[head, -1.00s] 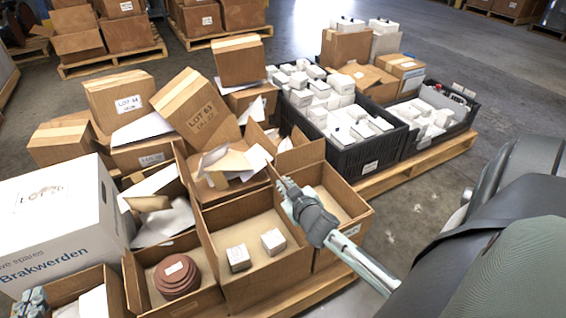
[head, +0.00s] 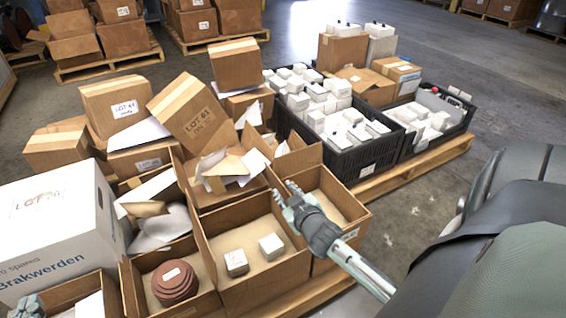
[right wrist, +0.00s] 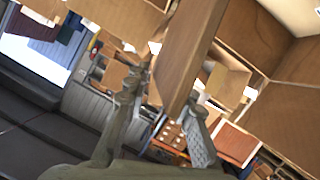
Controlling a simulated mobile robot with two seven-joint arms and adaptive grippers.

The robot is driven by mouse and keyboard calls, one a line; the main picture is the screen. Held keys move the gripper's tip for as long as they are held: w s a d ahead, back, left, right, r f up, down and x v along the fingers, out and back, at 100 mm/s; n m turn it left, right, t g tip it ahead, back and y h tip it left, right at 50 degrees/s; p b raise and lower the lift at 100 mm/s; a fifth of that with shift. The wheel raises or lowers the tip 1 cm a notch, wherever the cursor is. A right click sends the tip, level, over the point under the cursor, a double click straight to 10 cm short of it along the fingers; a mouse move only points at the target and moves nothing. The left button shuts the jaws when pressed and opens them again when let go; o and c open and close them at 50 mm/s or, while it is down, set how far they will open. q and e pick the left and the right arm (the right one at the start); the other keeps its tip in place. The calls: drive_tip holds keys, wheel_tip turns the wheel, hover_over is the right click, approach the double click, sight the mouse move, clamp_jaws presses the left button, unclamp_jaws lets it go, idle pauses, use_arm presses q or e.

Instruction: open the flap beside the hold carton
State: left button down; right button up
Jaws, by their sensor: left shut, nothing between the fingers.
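An open carton (head: 343,207) with a bare bottom stands at the front right of the pallet. My right gripper (head: 284,189) is at its left side, by the upright cardboard shared with the carton (head: 245,287) holding two small white boxes. In the right wrist view a brown cardboard flap (right wrist: 187,55) stands between the spread fingers (right wrist: 165,103); I cannot tell whether they touch it. My left gripper (head: 28,306) is shut and empty at the bottom left corner, partly cut off. No hold label is readable, so I cannot tell which carton is the hold carton.
A carton with reddish discs (head: 174,283) and a white Brakwerden box (head: 55,225) stand to the left. Taped cartons (head: 190,110) are piled behind. Black crates (head: 368,160) of white boxes stand at the back right. The floor (head: 420,205) on the right is clear.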

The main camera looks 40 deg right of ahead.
drive_tip(key=v, duration=0.9)
drive_tip(key=shift+s+r, duration=0.2)
drive_tip(key=shift+s, duration=0.15)
